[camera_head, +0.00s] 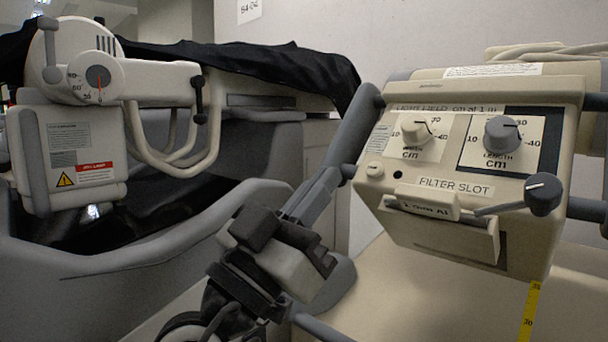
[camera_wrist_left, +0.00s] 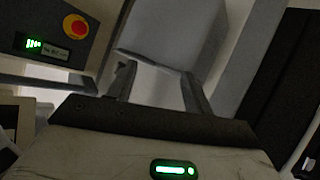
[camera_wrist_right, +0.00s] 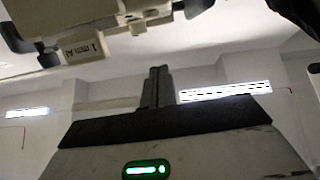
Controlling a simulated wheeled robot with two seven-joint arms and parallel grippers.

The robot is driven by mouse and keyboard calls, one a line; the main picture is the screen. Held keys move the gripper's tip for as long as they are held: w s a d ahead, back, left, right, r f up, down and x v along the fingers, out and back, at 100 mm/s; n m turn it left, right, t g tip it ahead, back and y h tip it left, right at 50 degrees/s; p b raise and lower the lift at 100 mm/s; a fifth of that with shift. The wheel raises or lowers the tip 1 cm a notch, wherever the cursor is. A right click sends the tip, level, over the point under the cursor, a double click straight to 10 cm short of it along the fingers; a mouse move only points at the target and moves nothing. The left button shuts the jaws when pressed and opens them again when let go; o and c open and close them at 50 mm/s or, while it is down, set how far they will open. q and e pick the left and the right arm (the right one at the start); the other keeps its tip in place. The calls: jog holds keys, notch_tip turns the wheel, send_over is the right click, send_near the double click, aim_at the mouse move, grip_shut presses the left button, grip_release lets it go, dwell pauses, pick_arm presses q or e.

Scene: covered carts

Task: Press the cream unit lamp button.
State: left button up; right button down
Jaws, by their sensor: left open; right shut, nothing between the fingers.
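The cream unit (camera_head: 430,120) stands at the right in the head view, with two dials and a filter slot on its tilted front. A small round pale button (camera_head: 375,170) sits at the lower left of that front, below a small label too small to read. My right gripper (camera_head: 340,174) is shut and empty, its tips close to the left of the button; contact cannot be told. In the right wrist view the shut fingers (camera_wrist_right: 157,72) point up, with the unit's filter holder (camera_wrist_right: 85,46) above left. My left gripper (camera_wrist_left: 155,80) is open and empty, seen only in its wrist view.
A grey side handle (camera_head: 358,118) runs along the unit's left side, and a knobbed lever (camera_head: 543,194) sticks out at its lower right. Another machine (camera_head: 75,150) under a black cover fills the left. A red stop button (camera_wrist_left: 76,27) shows in the left wrist view.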

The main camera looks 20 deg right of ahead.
aim_at(358, 177)
jog(key=d+p, duration=0.1)
jog(key=d, duration=0.1)
jog(key=w+d+p, duration=0.1)
jog(key=d+p, duration=0.1)
jog(key=w+d+p, duration=0.1)
jog(key=d, duration=0.1)
jog(key=shift+w+d+r, duration=0.15)
jog(key=shift+d+r, duration=0.05)
jog(key=shift+d, duration=0.15)
pick_arm(q)
jog(key=shift+s+a+r+n+g+y, duration=0.15)
jog(key=shift+s+a+r+g+y, duration=0.15)
jog(key=shift+a+r, duration=0.2)
jog(key=shift+s+a+r+n+g+y, duration=0.2)
jog(key=shift+a+r+y, duration=0.15)
jog(key=shift+a, duration=0.15)
